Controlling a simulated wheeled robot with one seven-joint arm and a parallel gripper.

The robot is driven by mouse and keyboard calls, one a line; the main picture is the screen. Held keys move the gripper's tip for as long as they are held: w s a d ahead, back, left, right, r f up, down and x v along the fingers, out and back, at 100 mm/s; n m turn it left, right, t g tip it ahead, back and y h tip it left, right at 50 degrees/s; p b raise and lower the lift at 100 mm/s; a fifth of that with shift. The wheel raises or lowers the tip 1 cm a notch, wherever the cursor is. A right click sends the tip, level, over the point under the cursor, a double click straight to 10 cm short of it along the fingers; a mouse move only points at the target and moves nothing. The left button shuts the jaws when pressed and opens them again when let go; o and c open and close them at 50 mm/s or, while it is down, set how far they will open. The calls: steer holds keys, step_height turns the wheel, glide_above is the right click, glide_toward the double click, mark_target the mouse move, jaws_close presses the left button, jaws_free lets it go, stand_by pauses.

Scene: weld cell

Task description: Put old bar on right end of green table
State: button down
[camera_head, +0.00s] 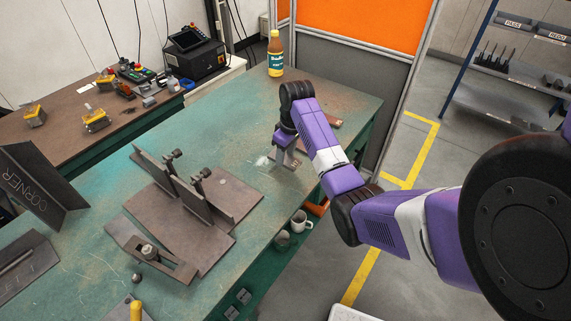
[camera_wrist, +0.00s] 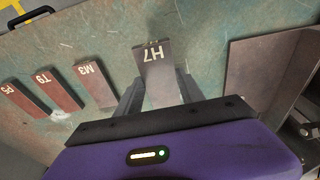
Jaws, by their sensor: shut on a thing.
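My gripper (camera_head: 284,152) is over the green table (camera_head: 235,122), near its front edge at the right part. In the wrist view, my gripper (camera_wrist: 160,92) is shut on a grey-brown bar marked H7 (camera_wrist: 157,68), with a finger on each side. I cannot tell whether the bar touches the tabletop. Three other bars lie apart in a row to its left in the wrist view: a grey-brown M3 bar (camera_wrist: 94,86), a reddish T9 bar (camera_wrist: 57,92) and a reddish P5 bar (camera_wrist: 22,99). In the head view my arm partly hides this row.
A welding fixture with upright plates (camera_head: 185,190) fills the middle. A CORNER plate (camera_head: 38,190) stands at left. Mugs (camera_head: 299,222) sit below the front edge. The tabletop between bottle and fixture is mostly clear.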

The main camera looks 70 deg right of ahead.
mark_target(287, 159)
steer(key=shift+f, duration=2.25)
steer(key=shift+f, duration=0.1)
steer(key=c, duration=0.7)
jaws_free()
steer(key=shift+f, duration=0.1)
steer(key=r, duration=0.4)
steer(key=s+r, duration=0.1)
steer(key=r, duration=0.7)
steer(key=shift+s+a+r+b, duration=0.1)
steer(key=shift+s+a+b, duration=0.1)
steer(key=shift+s+b, duration=0.2)
